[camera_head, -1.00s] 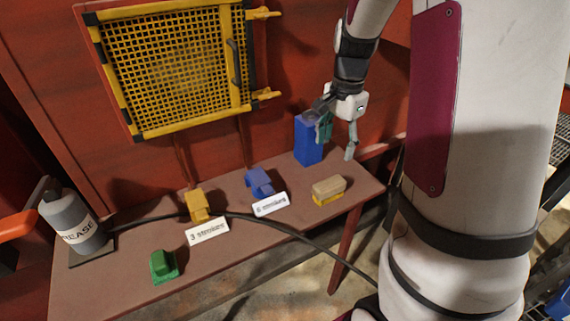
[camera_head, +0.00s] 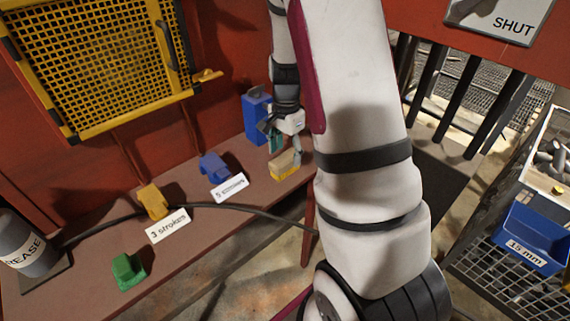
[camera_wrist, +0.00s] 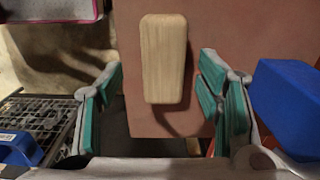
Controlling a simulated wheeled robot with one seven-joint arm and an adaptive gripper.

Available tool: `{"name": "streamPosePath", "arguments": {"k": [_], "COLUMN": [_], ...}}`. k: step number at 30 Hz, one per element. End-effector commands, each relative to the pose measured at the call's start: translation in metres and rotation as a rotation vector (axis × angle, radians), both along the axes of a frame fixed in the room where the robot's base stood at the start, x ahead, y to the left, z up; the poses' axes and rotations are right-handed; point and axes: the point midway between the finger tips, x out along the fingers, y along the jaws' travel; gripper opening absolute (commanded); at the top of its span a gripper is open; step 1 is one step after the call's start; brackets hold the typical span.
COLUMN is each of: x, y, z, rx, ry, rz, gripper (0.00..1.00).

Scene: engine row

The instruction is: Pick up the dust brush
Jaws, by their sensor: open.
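The dust brush (camera_head: 285,166) has a pale wooden back and yellow bristles. It rests near the right end of the red-brown bench (camera_head: 200,250). My gripper (camera_head: 285,146) is open and empty, pointing down close above the brush, and its fingers partly cover the brush in the head view. In the wrist view, the brush's wooden back (camera_wrist: 163,58) lies lengthwise ahead of my gripper (camera_wrist: 160,97), roughly between the two spread green-padded fingers. The bristles are hidden there. I cannot tell whether a finger touches the brush.
A tall blue box (camera_head: 257,117) stands beside the gripper; it is close to the right finger in the wrist view (camera_wrist: 288,105). Blue (camera_head: 214,167), yellow (camera_head: 152,201) and green (camera_head: 127,271) blocks stand leftward. A black cable (camera_head: 235,210) crosses the bench.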

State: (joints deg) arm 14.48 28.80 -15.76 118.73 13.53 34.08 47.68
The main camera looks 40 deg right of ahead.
Motion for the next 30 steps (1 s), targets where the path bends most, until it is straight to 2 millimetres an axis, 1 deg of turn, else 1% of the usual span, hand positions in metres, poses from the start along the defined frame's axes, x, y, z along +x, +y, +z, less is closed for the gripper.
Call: {"name": "streamPosePath", "arguments": {"k": [1, 3, 7, 10, 16, 17, 18, 20, 21, 24, 30], "x": [0.001, 0.003, 0.003, 0.003, 0.003, 0.003, 0.003, 0.003, 0.003, 0.003, 0.003], "y": [0.0, 0.001, 0.0, 0.001, 0.001, 0.001, 0.001, 0.001, 0.001, 0.001, 0.001], "z": [-0.009, -0.02, -0.035, -0.04, -0.04, -0.04, -0.04, -0.04, -0.04, -0.04, -0.04], "rx": [0.002, 0.002, 0.001, 0.001, 0.0, 0.0, 0.0, 0.0, 0.0, 0.0, 0.0], "ry": [0.004, 0.004, 0.003, 0.001, 0.0, 0.0, 0.0, 0.001, 0.001, 0.001, 0.001], "rz": [-0.001, 0.0, 0.0, 0.0, 0.001, 0.001, 0.001, 0.001, 0.001, 0.001, 0.001], "gripper": [0.6, 0.6, 0.6, 0.6, 0.6, 0.58, 0.49, 0.35, 0.26, 0.06, 0.06]}}
